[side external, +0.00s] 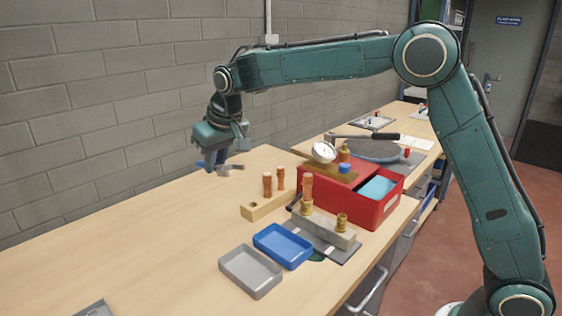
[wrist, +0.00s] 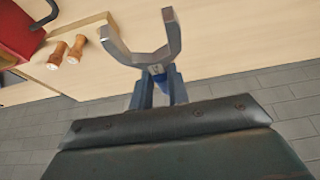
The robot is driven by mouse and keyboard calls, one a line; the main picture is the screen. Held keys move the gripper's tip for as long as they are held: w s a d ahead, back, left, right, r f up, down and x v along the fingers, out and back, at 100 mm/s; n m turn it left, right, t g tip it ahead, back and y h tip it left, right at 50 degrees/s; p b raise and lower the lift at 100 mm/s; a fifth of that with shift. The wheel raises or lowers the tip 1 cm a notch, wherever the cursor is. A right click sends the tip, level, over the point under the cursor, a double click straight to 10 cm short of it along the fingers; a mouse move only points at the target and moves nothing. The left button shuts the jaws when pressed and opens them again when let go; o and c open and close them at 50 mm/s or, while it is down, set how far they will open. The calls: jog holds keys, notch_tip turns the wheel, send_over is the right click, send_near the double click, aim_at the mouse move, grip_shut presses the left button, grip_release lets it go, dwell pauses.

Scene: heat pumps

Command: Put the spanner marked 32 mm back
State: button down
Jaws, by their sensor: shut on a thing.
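My gripper (side external: 216,166) is at the left of the side external view, above the bench near the brick wall. It is shut on a spanner (side external: 232,167), which is held clear of the bench top. In the wrist view the spanner's silver open-ended jaw (wrist: 143,42) points away from my gripper (wrist: 158,90), and a blue part shows between the fingers. A small mark on the spanner is too small to read, so I cannot tell its size. The rest of its handle is hidden by the gripper.
A wooden block (side external: 262,205) with copper-coloured fittings stands right of the gripper. A blue tray (side external: 283,246) and a grey tray (side external: 250,271) lie in front. The left bench top is mostly clear.

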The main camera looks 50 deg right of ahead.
jog(key=shift+f, duration=0.1)
dwell(0.3)
jog(key=shift+w+a+f+n, duration=0.2)
jog(key=shift+w+f+n, duration=0.1)
jog(key=shift+f+n, duration=0.2)
notch_tip(320, 180, down, 6)
jog(key=w+a+n+y, duration=0.2)
jog(key=a+n+y, duration=0.15)
jog(key=n, duration=0.35)
jog(key=n+g+y, duration=0.4)
jog(key=n, duration=0.6)
send_over(202, 258)
jog(key=d, duration=0.2)
notch_tip(202, 258, down, 7)
jog(key=shift+d+r, duration=0.2)
jog(key=shift+f, duration=0.1)
jog(key=shift+f, duration=3.3)
jog(key=shift+f, duration=0.4)
